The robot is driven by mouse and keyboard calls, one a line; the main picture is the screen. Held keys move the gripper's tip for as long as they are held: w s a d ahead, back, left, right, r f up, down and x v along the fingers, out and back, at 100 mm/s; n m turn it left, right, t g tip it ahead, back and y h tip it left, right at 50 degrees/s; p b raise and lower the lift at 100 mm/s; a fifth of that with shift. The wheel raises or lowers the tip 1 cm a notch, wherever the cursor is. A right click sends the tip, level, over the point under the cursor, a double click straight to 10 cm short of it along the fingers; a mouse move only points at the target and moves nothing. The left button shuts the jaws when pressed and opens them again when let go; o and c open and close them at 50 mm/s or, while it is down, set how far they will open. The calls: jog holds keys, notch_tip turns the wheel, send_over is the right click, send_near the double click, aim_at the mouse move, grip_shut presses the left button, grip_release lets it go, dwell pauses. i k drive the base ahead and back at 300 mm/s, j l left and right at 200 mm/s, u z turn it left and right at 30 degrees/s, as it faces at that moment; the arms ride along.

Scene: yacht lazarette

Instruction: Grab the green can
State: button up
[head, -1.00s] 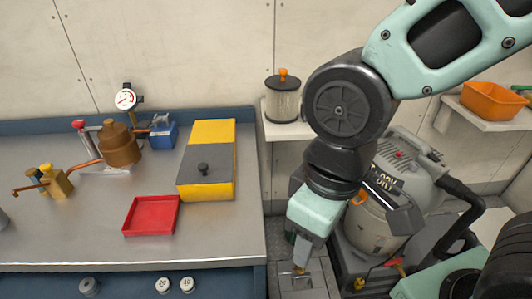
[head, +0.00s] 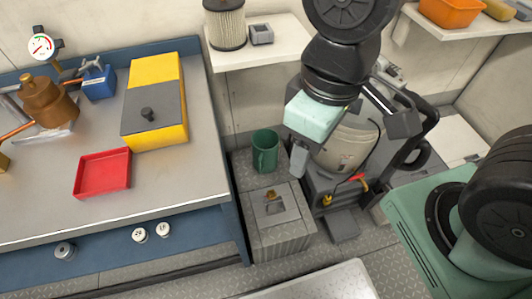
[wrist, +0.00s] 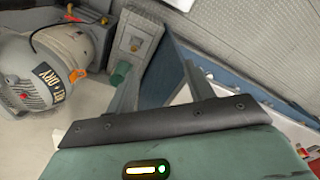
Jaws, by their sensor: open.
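In the wrist view a small green shape (wrist: 121,73), seemingly the can, shows beside the left finger. My gripper (head: 298,163) is just right of the can in the head view, pointing down. In the wrist view the two fingers of my gripper (wrist: 160,80) are spread, with nothing held between them. The can is apart from the fingers in the wrist view.
The workbench (head: 200,185) edges the can's left side and holds a red tray (head: 103,174) and a yellow-grey box (head: 170,128). The grey vacuum (head: 345,150) stands to the right. A white shelf (head: 270,50) with a filter (head: 226,25) is above. A metal-lidded box front (head: 275,205) lies nearer.

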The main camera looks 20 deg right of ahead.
aim_at(265, 142)
jog(key=k+u, duration=0.2)
jog(key=u, duration=0.3)
jog(key=k+u, duration=0.15)
jog(key=u, duration=0.35)
